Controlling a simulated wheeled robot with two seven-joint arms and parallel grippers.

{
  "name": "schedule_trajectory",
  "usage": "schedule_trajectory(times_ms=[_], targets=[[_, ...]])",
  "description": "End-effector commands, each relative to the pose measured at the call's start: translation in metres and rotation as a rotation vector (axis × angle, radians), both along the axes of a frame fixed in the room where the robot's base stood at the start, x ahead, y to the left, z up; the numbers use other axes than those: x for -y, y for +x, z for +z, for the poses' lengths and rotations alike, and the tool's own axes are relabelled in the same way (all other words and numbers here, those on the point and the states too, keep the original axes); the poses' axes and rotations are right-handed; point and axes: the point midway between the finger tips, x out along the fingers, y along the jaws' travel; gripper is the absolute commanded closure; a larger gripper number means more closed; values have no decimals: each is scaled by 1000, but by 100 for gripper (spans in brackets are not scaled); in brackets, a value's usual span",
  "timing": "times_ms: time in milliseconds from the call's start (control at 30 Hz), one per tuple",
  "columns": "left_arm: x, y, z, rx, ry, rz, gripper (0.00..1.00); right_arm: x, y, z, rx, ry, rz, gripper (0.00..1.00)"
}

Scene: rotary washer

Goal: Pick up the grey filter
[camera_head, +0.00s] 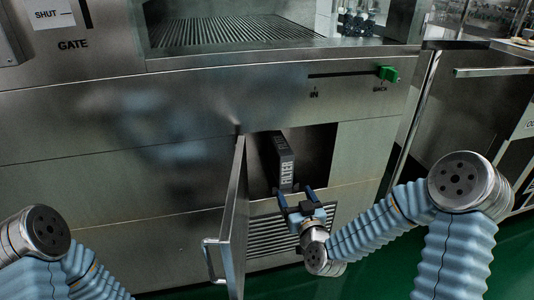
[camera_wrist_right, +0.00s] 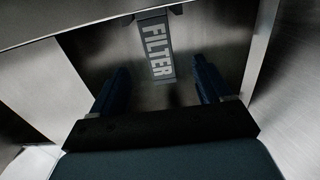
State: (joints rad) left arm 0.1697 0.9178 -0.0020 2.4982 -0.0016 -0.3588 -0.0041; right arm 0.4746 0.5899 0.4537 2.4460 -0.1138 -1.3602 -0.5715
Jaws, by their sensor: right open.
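The grey filter (camera_head: 285,164), a narrow upright block with "FILTER" in white letters on its front, stands inside an open compartment in the washer's lower front. In the right wrist view the filter (camera_wrist_right: 157,48) is at top centre, beyond and between the fingers. My right gripper (camera_head: 295,194) is open and empty, just in front of and below the filter, apart from it. Its blue fingers also show in the right wrist view (camera_wrist_right: 161,85). My left arm shows at the lower left, but its gripper is out of view.
The compartment door (camera_head: 235,220) stands open to the left of the filter, with a handle (camera_head: 212,262) on it. A vent grille (camera_head: 270,238) lies below the opening. A green slider knob (camera_head: 389,74) sits above right. Green floor (camera_head: 370,280) is clear in front.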

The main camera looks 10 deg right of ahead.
Motion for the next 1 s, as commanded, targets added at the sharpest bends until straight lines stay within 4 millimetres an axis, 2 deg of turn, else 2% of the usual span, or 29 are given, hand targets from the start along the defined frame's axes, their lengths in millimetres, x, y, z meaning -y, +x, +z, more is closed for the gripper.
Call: schedule_trajectory(times_ms=[133,400,633,900,1000], targets=[[-1,0,2,0,1,1,66,1,17,7,22,-6,-9,22],[-1,0,5,1,2,2,66,-1,72,6,19,-4,-8,22],[-1,0,7,1,2,2,66,-1,92,7,17,-4,-7,22],[-2,0,11,2,3,3,66,-1,132,11,17,-4,-7,22],[-2,0,11,3,3,3,66,-1,138,11,16,-4,-6,22]])
